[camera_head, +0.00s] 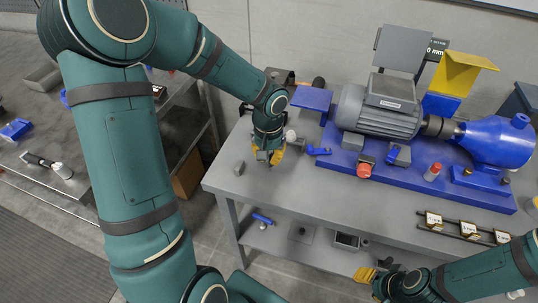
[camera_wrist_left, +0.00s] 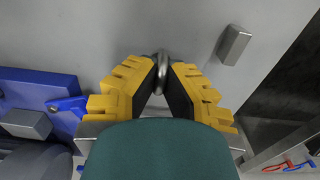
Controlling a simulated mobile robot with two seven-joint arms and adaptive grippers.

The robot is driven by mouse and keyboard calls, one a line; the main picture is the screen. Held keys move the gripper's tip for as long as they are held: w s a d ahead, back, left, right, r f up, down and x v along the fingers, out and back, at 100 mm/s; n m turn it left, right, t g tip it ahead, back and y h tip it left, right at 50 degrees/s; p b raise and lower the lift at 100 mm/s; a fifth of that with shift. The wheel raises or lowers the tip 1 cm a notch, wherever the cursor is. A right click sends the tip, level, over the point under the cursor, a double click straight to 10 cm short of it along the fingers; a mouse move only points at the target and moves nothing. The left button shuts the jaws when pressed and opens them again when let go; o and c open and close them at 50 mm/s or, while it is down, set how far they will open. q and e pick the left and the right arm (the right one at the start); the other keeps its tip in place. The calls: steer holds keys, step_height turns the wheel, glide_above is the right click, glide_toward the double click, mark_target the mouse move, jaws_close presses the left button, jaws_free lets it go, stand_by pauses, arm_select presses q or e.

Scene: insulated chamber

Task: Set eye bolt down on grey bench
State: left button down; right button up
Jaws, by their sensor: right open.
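The eye bolt (camera_wrist_left: 161,72) is a shiny metal ring, seen in the left wrist view between the yellow fingertips. My left gripper (camera_head: 268,158) is over the left part of the grey bench (camera_head: 320,200). Its fingers (camera_wrist_left: 161,75) are closed on the eye bolt from both sides. The lower part of the eye bolt is hidden, and I cannot tell whether it touches the bench top. In the head view the fingers hide it. My right gripper (camera_head: 368,276) is open, low in front of the bench's front edge.
A small grey block (camera_head: 239,168) sits left of my left gripper. A blue base (camera_head: 400,180) with a motor (camera_head: 375,108) and blue pump (camera_head: 497,140) fills the back right. The bench's front middle is clear.

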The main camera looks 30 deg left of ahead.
arm_select(q)
steer(key=shift+f, duration=0.35)
steer(key=c, duration=1.1)
jaws_free()
steer(key=shift+o, duration=0.2)
steer(key=shift+r, duration=0.15)
step_height(320, 180, up, 12)
